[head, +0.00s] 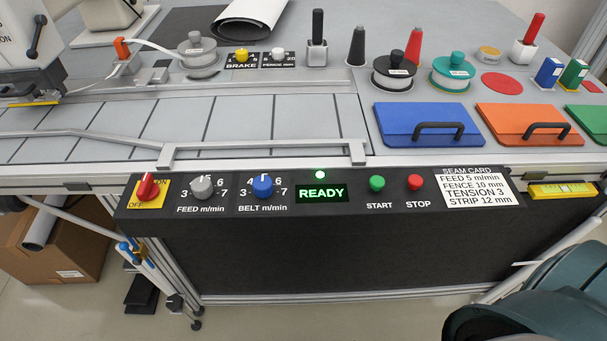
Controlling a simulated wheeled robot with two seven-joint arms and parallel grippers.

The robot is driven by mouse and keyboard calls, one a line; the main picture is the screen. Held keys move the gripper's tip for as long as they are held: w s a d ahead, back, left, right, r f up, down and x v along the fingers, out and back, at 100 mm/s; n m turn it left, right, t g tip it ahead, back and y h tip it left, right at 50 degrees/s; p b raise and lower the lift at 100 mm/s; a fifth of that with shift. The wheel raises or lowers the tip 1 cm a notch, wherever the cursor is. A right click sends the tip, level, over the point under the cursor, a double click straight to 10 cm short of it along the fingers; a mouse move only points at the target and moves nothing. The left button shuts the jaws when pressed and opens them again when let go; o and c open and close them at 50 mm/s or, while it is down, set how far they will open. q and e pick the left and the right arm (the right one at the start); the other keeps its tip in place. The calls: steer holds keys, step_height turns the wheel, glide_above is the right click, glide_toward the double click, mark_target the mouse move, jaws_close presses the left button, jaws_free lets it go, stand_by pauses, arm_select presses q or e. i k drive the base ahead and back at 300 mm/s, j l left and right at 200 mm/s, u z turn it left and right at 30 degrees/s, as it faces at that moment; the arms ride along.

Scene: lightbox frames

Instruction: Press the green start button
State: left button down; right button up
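The green start button (377,184) sits on the front slope of the black control panel (450,187), above the white word START. It stands proud of the panel and nothing covers it. A red stop button (415,182) is just to its right. To its left, a display (321,194) reads READY in green, with a lit green lamp (320,174) above it. Neither of my grippers shows in the head view.
Left on the panel are a red switch (148,187), a grey feed knob (202,187) and a blue belt knob (263,186). A seam card (481,187) is right of the buttons. A metal rail (265,151) runs behind the panel. Dark teal rounded shapes (530,305) fill the lower right.

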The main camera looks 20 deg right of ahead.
mark_target(377, 183)
steer(key=z, duration=1.25)
steer(key=i, duration=0.05)
